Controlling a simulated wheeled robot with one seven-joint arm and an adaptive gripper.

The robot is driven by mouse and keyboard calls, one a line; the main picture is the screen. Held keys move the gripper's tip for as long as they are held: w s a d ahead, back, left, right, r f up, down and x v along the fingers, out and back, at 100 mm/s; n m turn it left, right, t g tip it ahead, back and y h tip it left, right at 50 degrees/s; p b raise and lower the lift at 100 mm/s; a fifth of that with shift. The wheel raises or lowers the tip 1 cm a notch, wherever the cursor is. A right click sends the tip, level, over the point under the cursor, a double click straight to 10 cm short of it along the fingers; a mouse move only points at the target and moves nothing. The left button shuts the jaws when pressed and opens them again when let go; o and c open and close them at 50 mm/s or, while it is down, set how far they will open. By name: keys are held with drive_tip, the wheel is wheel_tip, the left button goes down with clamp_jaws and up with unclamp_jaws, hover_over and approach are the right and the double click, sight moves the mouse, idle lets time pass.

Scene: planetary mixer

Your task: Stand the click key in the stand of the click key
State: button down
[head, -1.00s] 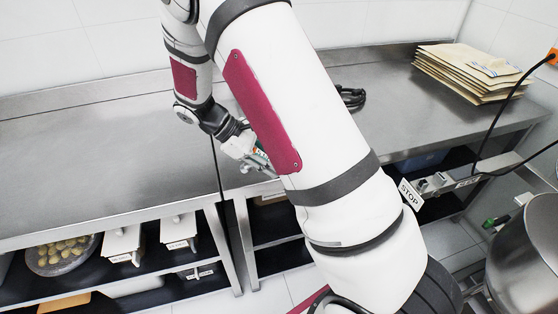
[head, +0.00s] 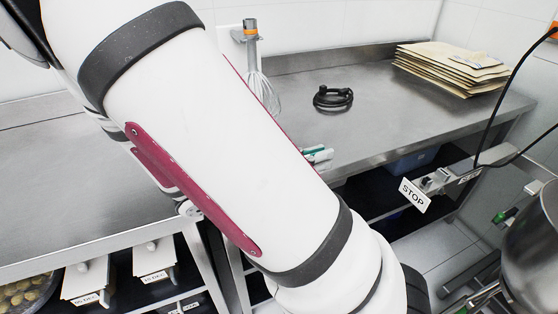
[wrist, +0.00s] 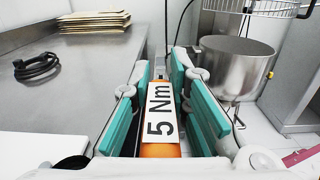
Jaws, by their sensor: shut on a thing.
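The click key (wrist: 160,122) is a bar with a white "5 Nm" label and orange bands. It lies lengthwise between the teal pads of my gripper (wrist: 158,72) in the wrist view, and the gripper is shut on it. In the head view only a small part of my gripper (head: 318,154) shows past my arm, by the front edge of the steel table. My arm hides the rest. I cannot make out the stand of the click key in either view.
A coiled black cable (head: 333,98) and a stack of paper sacks (head: 452,67) lie on the steel table (head: 390,110). A whisk (head: 262,90) hangs at the wall. A STOP sign (head: 414,195) and a steel bowl (head: 530,245) are at right. The table's middle is clear.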

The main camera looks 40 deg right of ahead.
drive_tip(key=w+d+f, duration=0.1)
drive_tip(key=w+d, duration=0.1)
drive_tip(key=w, duration=0.3)
drive_tip(key=w+d+f+b, duration=0.1)
drive_tip(key=w+d, duration=0.1)
drive_tip(key=w, duration=0.2)
drive_tip(key=w+d+f+b, duration=0.1)
drive_tip(key=w+d, duration=0.1)
drive_tip(key=w, duration=0.3)
drive_tip(key=shift+w+d+f, duration=0.3)
drive_tip(key=shift+d+f, duration=0.05)
drive_tip(key=shift+f, duration=0.5)
drive_tip(key=shift+s+f, duration=0.1)
drive_tip(key=shift+f, duration=0.1)
drive_tip(key=shift+f, duration=0.15)
drive_tip(key=c, duration=1.5)
unclamp_jaws()
drive_tip(key=shift+f, duration=0.1)
